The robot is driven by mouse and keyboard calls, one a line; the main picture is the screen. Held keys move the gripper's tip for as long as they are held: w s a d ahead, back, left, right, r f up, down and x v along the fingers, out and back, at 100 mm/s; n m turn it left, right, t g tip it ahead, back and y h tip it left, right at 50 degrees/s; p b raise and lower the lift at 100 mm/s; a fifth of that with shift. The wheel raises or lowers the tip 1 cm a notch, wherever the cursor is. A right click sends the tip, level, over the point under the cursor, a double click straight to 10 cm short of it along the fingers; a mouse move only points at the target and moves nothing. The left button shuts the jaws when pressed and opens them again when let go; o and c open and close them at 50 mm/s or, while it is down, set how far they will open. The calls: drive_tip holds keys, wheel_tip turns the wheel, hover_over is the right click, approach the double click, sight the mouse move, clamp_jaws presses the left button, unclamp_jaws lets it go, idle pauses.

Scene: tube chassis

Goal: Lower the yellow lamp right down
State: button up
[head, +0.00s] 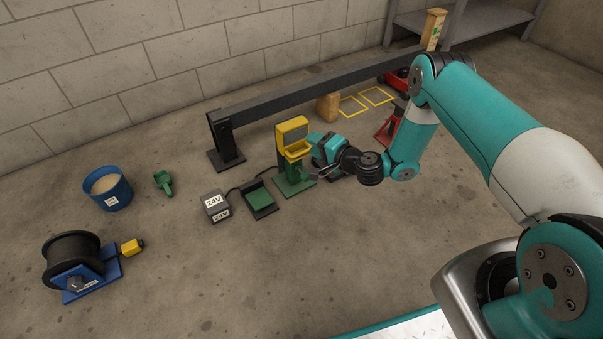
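The yellow lamp (292,132) stands near the middle of the head view, with a dark panel in its yellow frame. A yellow handle-like part (298,150) sits at its lower front. It is raised on a green stand (294,180) with a flat green base. My gripper (314,173) is just right of the stand, below the lamp head, with its fingers pointing left. The fingers are small and partly merge with things behind, so whether they are open or touch the stand cannot be told.
A dark pedal-like box with a green top (259,197) and a grey 24V box (215,206) stand left. A long dark beam (310,88) runs behind. A blue bucket (108,190) and cable reel (75,262) are far left. The front floor is clear.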

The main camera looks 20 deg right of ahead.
sight(302, 152)
drive_tip(key=s+d+f+m+t+h+b, duration=0.1)
drive_tip(key=d+f+m+h+b, duration=0.1)
drive_tip(key=f, duration=0.4)
drive_tip(key=s+d+f+m+h+b, duration=0.1)
drive_tip(key=s+d+f+m+h, duration=0.15)
drive_tip(key=f, duration=0.45)
drive_tip(key=shift+y, duration=0.45)
drive_tip(key=shift+w+r+b+x, duration=0.1)
drive_tip(key=shift+r+b+x, duration=0.1)
drive_tip(key=shift+b+x, duration=2.3)
drive_tip(key=shift+w+r+b+x, duration=0.15)
drive_tip(key=shift+b+x, duration=1.4)
drive_tip(key=shift+x, duration=1.9)
drive_tip(key=shift+s+r+b+x, duration=0.1)
drive_tip(key=shift+r+b+x, duration=0.15)
drive_tip(key=shift+b+x, duration=2.25)
drive_tip(key=shift+w+f+p, duration=0.15)
drive_tip(key=shift+w+p, duration=0.35)
drive_tip(key=shift+w, duration=0.05)
